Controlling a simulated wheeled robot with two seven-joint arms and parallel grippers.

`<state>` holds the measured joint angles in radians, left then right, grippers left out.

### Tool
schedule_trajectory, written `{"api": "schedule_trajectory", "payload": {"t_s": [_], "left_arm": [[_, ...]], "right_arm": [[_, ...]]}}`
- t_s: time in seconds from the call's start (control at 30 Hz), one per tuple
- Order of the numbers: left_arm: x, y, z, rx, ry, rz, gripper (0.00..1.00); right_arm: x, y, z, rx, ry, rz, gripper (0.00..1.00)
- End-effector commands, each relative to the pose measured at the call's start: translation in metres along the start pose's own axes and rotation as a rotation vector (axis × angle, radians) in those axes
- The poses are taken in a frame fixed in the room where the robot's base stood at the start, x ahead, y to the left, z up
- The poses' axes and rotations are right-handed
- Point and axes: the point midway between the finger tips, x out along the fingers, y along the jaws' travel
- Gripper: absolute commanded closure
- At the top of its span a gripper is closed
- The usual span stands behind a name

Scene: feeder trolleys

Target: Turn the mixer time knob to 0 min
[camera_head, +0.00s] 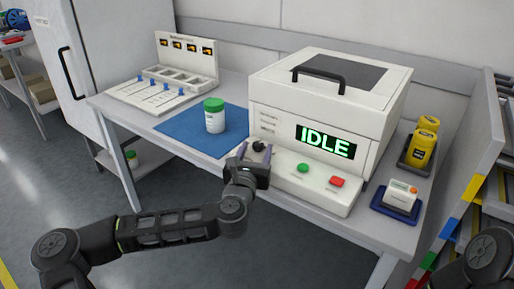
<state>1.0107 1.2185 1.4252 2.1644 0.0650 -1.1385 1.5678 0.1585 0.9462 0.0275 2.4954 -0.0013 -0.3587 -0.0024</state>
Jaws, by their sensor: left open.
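The mixer (377,108) is a white box with a dark lid panel and a green display reading IDLE. Its front ledge carries a black knob (259,146), a green button (303,168) and a red button (337,182). My left gripper (255,153) is open at the knob, with one finger on either side of it. Whether the fingers touch the knob cannot be told. The knob's pointer and scale are too small or hidden to read. My right gripper is out of view; part of my right arm shows at the lower right.
A white jar with a green lid (214,120) stands on a blue mat (178,130) left of the mixer. A white rack (186,60) is behind it. Yellow containers (422,150) and a small white device (401,196) stand at the right end of the bench.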

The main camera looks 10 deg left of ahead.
Motion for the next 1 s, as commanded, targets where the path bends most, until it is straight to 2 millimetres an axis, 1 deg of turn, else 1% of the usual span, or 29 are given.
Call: {"api": "schedule_trajectory", "payload": {"t_s": [0.2, 0.3, 0.4, 0.53, 1.0], "left_arm": [[-0.037, 0.000, 0.001, 0.000, 0.000, -0.001, 0.48], [-0.051, 0.000, 0.000, 0.000, 0.000, -0.001, 0.48], [-0.060, 0.000, 0.000, 0.000, 0.000, -0.001, 0.48], [-0.064, 0.000, 0.000, 0.000, -0.001, 0.000, 0.48], [-0.064, 0.000, 0.000, 0.000, 0.000, -0.001, 0.48]], "right_arm": [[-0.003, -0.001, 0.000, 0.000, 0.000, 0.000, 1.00], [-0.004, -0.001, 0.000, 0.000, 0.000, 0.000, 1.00], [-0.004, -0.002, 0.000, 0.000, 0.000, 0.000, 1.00], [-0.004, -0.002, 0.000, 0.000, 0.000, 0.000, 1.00], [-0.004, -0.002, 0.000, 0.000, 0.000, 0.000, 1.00]]}}
